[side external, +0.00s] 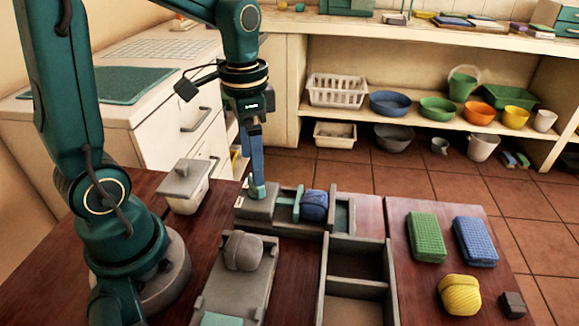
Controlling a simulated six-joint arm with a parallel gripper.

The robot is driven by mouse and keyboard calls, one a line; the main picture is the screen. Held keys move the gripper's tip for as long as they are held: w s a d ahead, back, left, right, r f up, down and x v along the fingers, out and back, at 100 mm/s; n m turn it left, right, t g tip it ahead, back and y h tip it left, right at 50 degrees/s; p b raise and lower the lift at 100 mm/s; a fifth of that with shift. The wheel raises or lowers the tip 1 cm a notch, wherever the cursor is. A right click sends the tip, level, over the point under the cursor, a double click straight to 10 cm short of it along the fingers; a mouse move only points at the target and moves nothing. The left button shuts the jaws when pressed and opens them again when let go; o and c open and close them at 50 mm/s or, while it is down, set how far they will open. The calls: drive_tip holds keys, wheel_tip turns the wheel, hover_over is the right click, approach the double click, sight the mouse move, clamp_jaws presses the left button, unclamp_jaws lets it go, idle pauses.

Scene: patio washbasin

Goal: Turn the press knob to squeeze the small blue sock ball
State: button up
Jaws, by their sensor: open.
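The press is a grey, box-like frame (262,208) with a teal plate (296,206) inside. The small blue sock ball (315,206) sits in the press, close to the right of the plate; I cannot tell whether they touch. My gripper (257,189) points down at the left end of the press, over its grey block. It is open, with its fingertips at the top of that block. The knob is largely hidden by the fingers, and I cannot tell whether they touch it.
A grey ball (243,251) sits on a grey stand (236,284) in front. An empty divided tray (357,263) stands right of it. Green (426,238) and blue (475,242) sponges and a yellow ball (460,295) lie at right. A lidded box (186,190) stands left.

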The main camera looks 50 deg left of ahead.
drive_tip(key=shift+r, duration=0.25)
drive_tip(key=c, duration=0.6)
drive_tip(key=n, duration=0.2)
drive_tip(key=d+n, duration=0.1)
drive_tip(key=n, duration=0.2)
drive_tip(key=shift+s+r+h, duration=0.15)
drive_tip(key=shift+h, duration=0.25)
drive_tip(key=n, duration=0.3)
drive_tip(key=shift+n+g+h, duration=0.3)
drive_tip(key=n, duration=0.2)
drive_tip(key=n+h, duration=0.1)
drive_tip(key=n, duration=0.3)
drive_tip(key=shift+w+a+h, duration=0.2)
drive_tip(key=shift+a+h, duration=0.1)
drive_tip(key=n, duration=0.1)
drive_tip(key=a+n+h, duration=0.1)
drive_tip(key=n, duration=0.3)
drive_tip(key=shift+w+a, duration=0.25)
drive_tip(key=shift+a, duration=0.1)
drive_tip(key=shift+a+n+h, duration=0.3)
drive_tip(key=shift+a, duration=0.05)
drive_tip(key=shift+a+f, duration=0.1)
drive_tip(key=shift+f, duration=0.15)
drive_tip(key=shift+x, duration=2.45)
clamp_jaws()
